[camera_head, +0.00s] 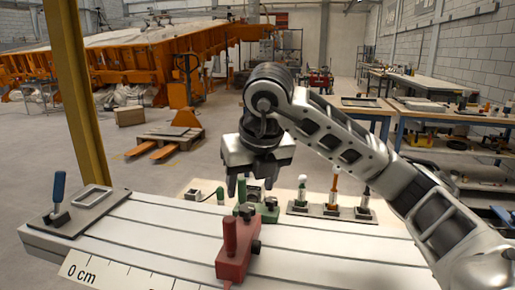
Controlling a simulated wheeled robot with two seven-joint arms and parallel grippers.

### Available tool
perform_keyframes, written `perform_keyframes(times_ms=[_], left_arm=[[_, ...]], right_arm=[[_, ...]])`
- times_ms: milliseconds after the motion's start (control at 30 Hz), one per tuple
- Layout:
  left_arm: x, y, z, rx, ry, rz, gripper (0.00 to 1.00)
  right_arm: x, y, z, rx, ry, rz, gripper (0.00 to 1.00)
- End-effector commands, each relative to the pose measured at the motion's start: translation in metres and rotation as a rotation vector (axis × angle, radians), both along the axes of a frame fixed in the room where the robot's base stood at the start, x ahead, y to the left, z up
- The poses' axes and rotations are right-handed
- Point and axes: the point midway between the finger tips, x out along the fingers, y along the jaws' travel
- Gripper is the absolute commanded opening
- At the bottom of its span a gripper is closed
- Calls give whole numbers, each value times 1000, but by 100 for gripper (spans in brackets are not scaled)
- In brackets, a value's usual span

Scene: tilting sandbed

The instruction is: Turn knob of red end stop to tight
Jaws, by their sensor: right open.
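The red end stop (233,262) stands on the white slotted bench top near the lower middle of the head view. It has an upright red post and a dark knob (256,247) on its right side; whether the knob is tight cannot be seen. Another dark knob (246,210) shows just behind the post; which stop it belongs to is unclear. My right gripper (250,186) is open and empty, pointing down above and behind the red end stop, apart from it. My left gripper is not in view.
A green end stop (268,211) stands close behind the red one. A scale (115,277) runs along the front edge. A blue-handled clamp (59,193) stands at the left end. Several handled tools on a board (325,210) stand behind. The bench's left middle is clear.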

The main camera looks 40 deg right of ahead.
Motion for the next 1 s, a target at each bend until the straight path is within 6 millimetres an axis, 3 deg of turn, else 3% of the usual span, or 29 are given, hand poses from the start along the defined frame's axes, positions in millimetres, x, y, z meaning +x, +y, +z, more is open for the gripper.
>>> perform_keyframes(times_ms=[100, 400, 1000], left_arm=[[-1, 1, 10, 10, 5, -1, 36], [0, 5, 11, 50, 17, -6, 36], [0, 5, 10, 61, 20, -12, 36]], right_arm=[[-11, 2, 36, -5, -7, -1, 57], [-31, 8, 81, -3, -2, -1, 57], [-35, 9, 87, -1, 1, -2, 57]])
